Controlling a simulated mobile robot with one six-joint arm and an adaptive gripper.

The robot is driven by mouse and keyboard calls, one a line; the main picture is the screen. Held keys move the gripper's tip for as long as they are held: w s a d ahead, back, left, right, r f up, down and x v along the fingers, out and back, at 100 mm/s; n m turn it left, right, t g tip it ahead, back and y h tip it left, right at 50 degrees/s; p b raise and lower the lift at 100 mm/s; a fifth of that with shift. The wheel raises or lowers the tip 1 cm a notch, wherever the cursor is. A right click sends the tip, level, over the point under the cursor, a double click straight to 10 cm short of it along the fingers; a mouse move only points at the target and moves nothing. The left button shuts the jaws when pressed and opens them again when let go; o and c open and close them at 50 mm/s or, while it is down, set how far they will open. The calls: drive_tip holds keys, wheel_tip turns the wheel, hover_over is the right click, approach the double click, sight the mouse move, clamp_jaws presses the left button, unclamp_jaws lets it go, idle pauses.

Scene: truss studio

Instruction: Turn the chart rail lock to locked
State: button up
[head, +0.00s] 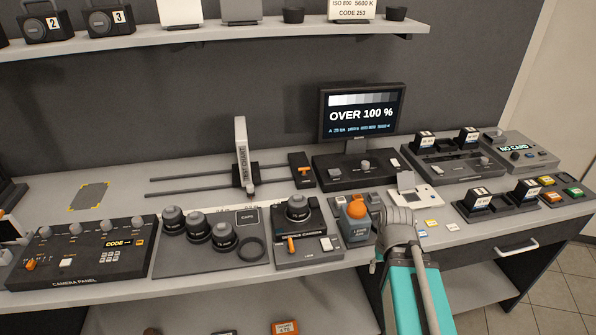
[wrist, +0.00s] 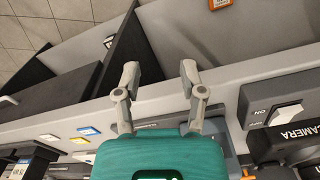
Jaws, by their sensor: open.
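The chart rail is a pair of dark rods (head: 200,187) at the back left of the desk, with an upright white test chart (head: 241,155) on a carriage. A small dark block with an orange lever (head: 303,171) sits at the rods' right end and looks like the lock; I cannot read its marking or tell its setting. My gripper (wrist: 160,75) is open and empty over the desk's front edge in the wrist view. In the head view it is well right and in front of the lock, partly hidden by my arm. The lock is not in the wrist view.
A monitor (head: 361,112) stands behind, right of the lock. A camera panel (head: 85,250) is at left. Shelf (head: 220,40) overhangs the back.

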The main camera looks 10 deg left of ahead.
drive_tip(key=shift+a, duration=0.25)
